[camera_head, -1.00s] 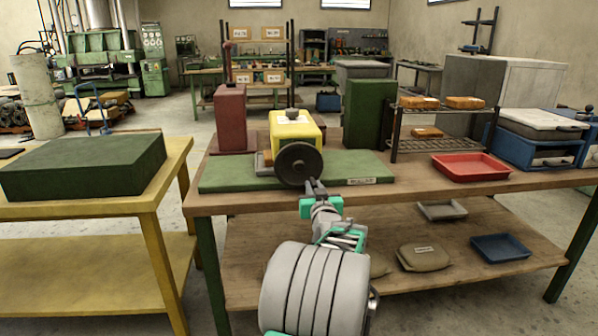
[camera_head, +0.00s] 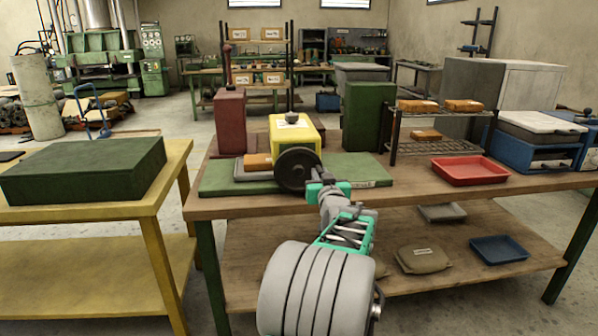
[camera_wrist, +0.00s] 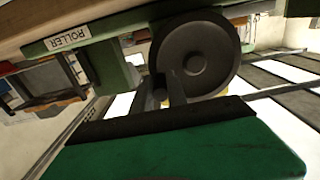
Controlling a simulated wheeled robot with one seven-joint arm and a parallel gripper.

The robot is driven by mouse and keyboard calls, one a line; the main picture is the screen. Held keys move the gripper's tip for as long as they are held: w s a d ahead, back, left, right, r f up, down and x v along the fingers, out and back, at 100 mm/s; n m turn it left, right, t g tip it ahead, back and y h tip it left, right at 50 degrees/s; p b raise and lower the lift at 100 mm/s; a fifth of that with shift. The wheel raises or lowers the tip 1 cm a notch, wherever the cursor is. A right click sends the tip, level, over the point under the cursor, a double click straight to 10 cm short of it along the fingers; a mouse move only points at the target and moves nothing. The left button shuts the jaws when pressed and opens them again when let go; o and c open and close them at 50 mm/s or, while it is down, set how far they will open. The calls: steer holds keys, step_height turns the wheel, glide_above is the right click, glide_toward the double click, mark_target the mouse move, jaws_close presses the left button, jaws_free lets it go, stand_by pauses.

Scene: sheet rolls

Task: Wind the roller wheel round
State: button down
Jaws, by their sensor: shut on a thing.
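The dark round roller wheel (camera_head: 297,170) is on the front of the yellow roller machine (camera_head: 291,130), which stands on a green base board (camera_head: 222,183). An orange block (camera_head: 258,161) on a grey plate (camera_head: 245,172) sticks out to the machine's left. My gripper (camera_head: 319,180) is at the wheel's right edge. In the wrist view the wheel (camera_wrist: 195,58) fills the upper middle, and my gripper (camera_wrist: 169,88) is shut on its small dark handle (camera_wrist: 159,84) near the rim. The fingers partly hide the handle. The "ROLLER" label (camera_wrist: 69,39) shows beside it.
A red box (camera_head: 229,120) and a dark green box (camera_head: 369,118) stand behind the board. To the right are a wire rack (camera_head: 437,147) with orange blocks and a red tray (camera_head: 470,171). A yellow table (camera_head: 90,210) with a green block stands left. The tabletop front right is bare.

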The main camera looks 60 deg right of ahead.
mark_target(299, 155)
steer(key=shift+w+a+r+p, duration=0.2)
steer(key=shift+r+p, duration=0.05)
steer(key=shift+r, duration=0.65)
steer(key=shift+w+a+r+p, duration=0.15)
steer(key=shift+r+p, duration=0.05)
steer(key=shift+r, duration=0.7)
steer(key=shift+w+a+r, duration=0.45)
steer(key=shift+w+r, duration=0.1)
steer(key=shift+r, duration=0.1)
steer(key=shift+w+a+r, duration=0.25)
steer(key=shift+w+a, duration=0.6)
steer(key=shift+w, duration=0.05)
steer(key=shift+w+a+f+b, duration=0.3)
steer(key=shift+w+a+b, duration=0.1)
steer(key=shift+b, duration=0.1)
steer(key=c, duration=1.6)
jaws_free()
steer(key=shift+d, duration=0.1)
steer(key=o, duration=1.4)
steer(key=shift+r, duration=0.1)
steer(key=shift+s, duration=0.15)
